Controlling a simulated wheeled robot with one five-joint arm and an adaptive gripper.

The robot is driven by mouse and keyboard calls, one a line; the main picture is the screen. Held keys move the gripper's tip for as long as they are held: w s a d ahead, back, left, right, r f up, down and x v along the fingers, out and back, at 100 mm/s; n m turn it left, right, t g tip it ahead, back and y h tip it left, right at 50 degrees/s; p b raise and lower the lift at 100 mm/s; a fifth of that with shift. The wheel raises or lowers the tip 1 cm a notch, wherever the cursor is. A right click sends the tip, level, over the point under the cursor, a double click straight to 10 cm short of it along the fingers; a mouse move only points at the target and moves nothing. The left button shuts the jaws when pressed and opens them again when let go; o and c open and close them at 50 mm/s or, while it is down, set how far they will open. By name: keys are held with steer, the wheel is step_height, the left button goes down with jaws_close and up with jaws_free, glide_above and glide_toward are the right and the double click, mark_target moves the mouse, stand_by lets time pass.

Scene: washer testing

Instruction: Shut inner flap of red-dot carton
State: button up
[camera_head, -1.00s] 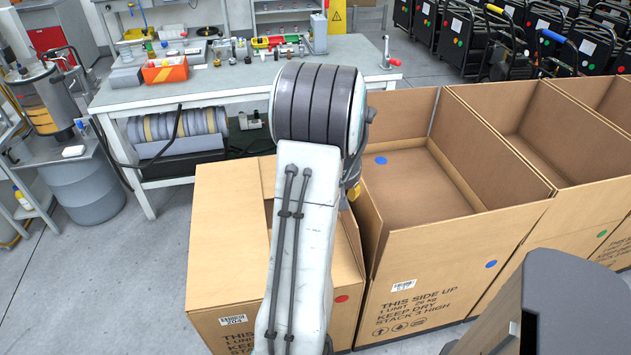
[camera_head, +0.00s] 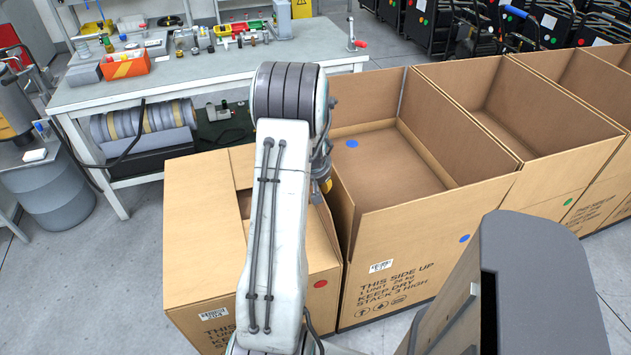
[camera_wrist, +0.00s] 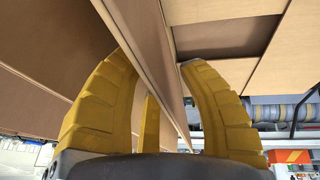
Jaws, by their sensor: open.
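My arm hides much of the top. My gripper (camera_wrist: 155,60) is open in the wrist view, with yellow fingers spread. A thin cardboard panel (camera_wrist: 145,50) runs between the fingers; I cannot tell which flap or wall it is, or whether a finger touches it. In the head view only a small yellow part of the gripper shows beside the arm.
The open blue-dot carton (camera_head: 430,235) stands close on the right, with another open carton (camera_head: 570,165) beyond it. A workbench (camera_head: 215,80) with an orange bin (camera_head: 124,66) stands behind.

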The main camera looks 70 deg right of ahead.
jaws_close()
stand_by(0.4)
